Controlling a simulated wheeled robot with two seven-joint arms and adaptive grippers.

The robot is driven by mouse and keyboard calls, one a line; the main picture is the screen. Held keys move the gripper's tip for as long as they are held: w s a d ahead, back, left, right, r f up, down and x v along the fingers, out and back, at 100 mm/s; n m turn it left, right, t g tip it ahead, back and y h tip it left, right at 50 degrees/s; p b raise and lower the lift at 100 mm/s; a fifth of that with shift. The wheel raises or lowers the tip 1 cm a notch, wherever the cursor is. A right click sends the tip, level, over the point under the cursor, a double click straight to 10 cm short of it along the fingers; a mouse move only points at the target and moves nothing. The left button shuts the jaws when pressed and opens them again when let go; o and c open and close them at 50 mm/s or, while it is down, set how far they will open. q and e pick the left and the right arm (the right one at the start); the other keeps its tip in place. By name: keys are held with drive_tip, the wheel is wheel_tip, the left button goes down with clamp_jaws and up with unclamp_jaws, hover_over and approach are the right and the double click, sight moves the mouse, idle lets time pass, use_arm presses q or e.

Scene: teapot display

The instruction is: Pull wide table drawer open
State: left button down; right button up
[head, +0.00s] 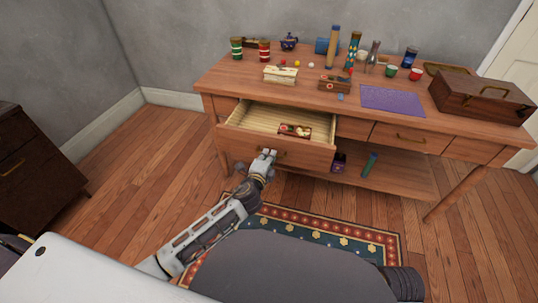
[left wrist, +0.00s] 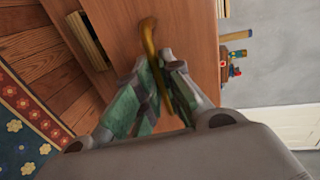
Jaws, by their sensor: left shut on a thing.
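The wide wooden table drawer (head: 285,150) stands pulled out from the table (head: 400,115), its inside showing. A small patterned box (head: 295,131) lies in it toward the front. My left gripper (head: 266,157) is at the middle of the drawer front, shut on its handle. In the left wrist view the curved brass handle (left wrist: 148,38) runs between the fingers of my left gripper (left wrist: 160,75), against the wooden drawer front (left wrist: 180,30). The gripper hides part of the handle in the head view. My right gripper is not in view.
A lower shelf (head: 400,180) holds small items. A patterned rug (head: 310,226) lies before the table. A dark cabinet (head: 35,165) stands left.

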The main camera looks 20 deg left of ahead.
use_arm(q)
drive_tip(key=c, duration=1.5)
unclamp_jaws()
drive_tip(key=shift+c, duration=0.2)
drive_tip(key=shift+s, duration=0.1)
drive_tip(key=v, duration=1.1)
drive_tip(key=shift+s, duration=0.4)
